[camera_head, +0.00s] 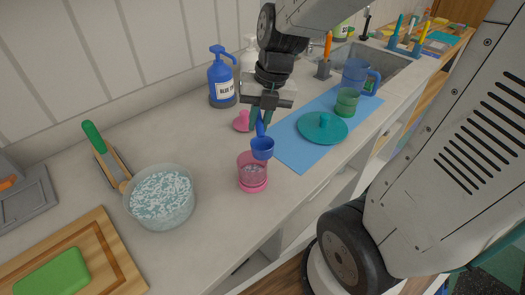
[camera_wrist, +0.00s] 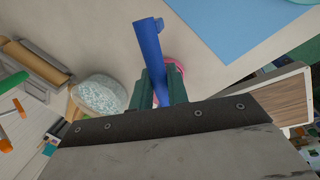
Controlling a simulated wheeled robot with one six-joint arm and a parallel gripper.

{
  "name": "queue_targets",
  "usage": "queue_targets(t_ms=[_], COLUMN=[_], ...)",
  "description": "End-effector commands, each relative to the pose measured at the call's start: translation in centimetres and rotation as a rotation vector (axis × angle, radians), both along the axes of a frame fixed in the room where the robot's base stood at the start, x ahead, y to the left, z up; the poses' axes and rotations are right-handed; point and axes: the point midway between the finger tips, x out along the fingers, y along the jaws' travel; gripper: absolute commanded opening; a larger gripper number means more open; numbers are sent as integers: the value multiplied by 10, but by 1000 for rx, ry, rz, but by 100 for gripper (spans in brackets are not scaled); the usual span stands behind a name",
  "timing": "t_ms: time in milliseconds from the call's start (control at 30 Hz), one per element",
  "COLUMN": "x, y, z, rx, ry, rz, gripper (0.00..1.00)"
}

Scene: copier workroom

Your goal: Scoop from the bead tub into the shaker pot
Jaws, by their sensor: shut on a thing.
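My gripper (camera_head: 261,112) is shut on the handle of a blue scoop (camera_head: 262,147). The scoop's cup hangs over or just beside the rim of the pink, see-through shaker pot (camera_head: 253,172); whether it is level or tilted is hard to tell. Some pale beads show inside the pot. The clear bead tub (camera_head: 160,215) stands to the left, holding many pale beads. In the wrist view the blue handle (camera_wrist: 149,50) rises between the fingers (camera_wrist: 160,88), the bead tub (camera_wrist: 98,97) is at left, and the pot is mostly hidden.
A pink thing (camera_head: 242,121) lies behind the pot. A blue pump bottle (camera_head: 221,80) stands behind. A wooden board (camera_head: 112,255) lies front left.

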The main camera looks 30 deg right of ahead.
Motion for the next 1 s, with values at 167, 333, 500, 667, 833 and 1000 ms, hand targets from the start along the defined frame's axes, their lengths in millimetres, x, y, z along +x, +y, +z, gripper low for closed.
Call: queue_targets(t_ms=[167,333,500,667,833,1000], x=[0,1,0,0,0,0], y=[0,0,0,0,0,0], z=[1,12,28,30,30,30], rx=[-1,-2,-2,-1,-1,-1], ry=[0,-2,1,2,2,2], rz=[1,2,2,1,1,1], gripper=[0,0,0,0,0,0])
